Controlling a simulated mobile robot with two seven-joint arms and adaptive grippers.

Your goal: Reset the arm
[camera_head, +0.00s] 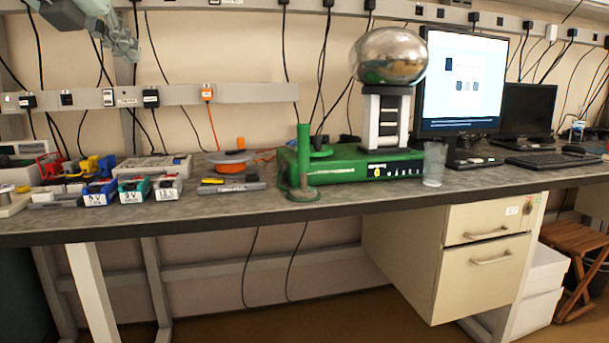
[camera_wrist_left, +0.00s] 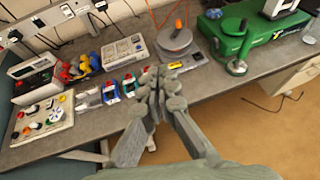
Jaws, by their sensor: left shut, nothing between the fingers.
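My left gripper (camera_head: 128,48) shows at the top left of the head view, raised well above the bench. It also shows in the left wrist view (camera_wrist_left: 160,78), its grey fingers together and empty, with the bench and small boxes behind and below it. It touches nothing that I can see. My right gripper is not in either view.
The workbench (camera_head: 230,213) runs across the view. Small labelled boxes (camera_head: 133,190) stand at left. A green device (camera_head: 370,164) carries a stand with a silver globe (camera_head: 391,56). A clear cup (camera_head: 434,163), a monitor (camera_head: 470,80) and a laptop (camera_head: 525,112) are at right.

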